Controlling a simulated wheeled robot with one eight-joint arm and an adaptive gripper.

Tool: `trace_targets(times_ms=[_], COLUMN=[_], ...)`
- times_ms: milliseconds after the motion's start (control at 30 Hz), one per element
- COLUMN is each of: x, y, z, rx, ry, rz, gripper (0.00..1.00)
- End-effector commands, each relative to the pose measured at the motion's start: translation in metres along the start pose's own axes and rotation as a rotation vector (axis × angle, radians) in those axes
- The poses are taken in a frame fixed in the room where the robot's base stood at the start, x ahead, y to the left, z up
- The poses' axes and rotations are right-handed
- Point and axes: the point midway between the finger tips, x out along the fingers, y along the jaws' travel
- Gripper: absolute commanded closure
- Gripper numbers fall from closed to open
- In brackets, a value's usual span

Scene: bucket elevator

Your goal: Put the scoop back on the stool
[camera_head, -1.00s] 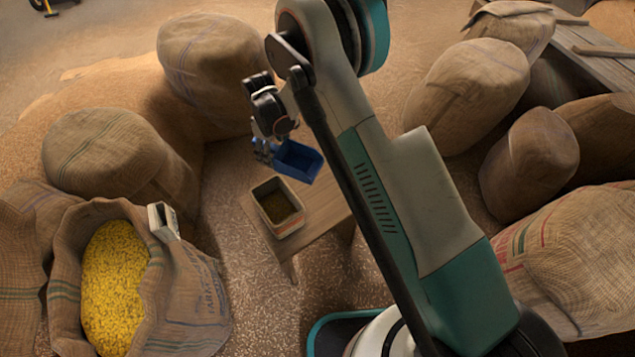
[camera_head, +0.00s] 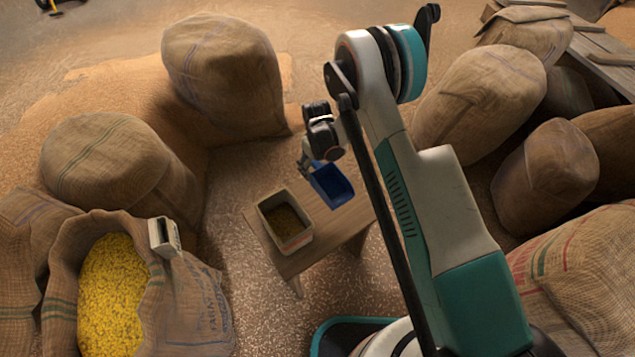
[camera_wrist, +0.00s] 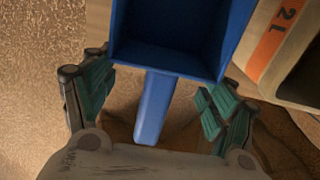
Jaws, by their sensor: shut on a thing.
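The blue scoop (camera_head: 331,188) shows with its tray beyond my gripper (camera_head: 308,166). In the wrist view the scoop's tray (camera_wrist: 172,38) is at the top, with its handle running down between the fingers of my gripper (camera_wrist: 155,95). My gripper is shut on the scoop. The wooden stool (camera_head: 338,229) is below and around the scoop in the head view. I cannot tell whether the scoop touches the stool's top. Part of the stool's far end is hidden behind the scoop and my arm.
A square tin (camera_head: 293,242) with dark contents stands on the stool, left of the scoop and close to it. An open sack of yellow grain (camera_head: 112,295) is at the lower left. Full sacks (camera_head: 222,75) stand behind and on the right. A bare strip of stool lies before the scoop.

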Motion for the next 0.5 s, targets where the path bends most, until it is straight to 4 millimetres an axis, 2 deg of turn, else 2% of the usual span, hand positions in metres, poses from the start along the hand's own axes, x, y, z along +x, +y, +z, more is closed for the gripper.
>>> trace_targets(times_ms=[33,100,367,500], x=[0.014,0.025,0.042,0.06], y=[0.0,0.0,0.0,0.0], z=[0.0,0.0,0.0,-0.001], rx=[0.0,0.0,-0.001,-0.001], ry=[0.0,0.0,0.0,0.0], rz=[0.0,0.0,0.0,0.0], gripper=[0.56,0.56,0.56,0.56])
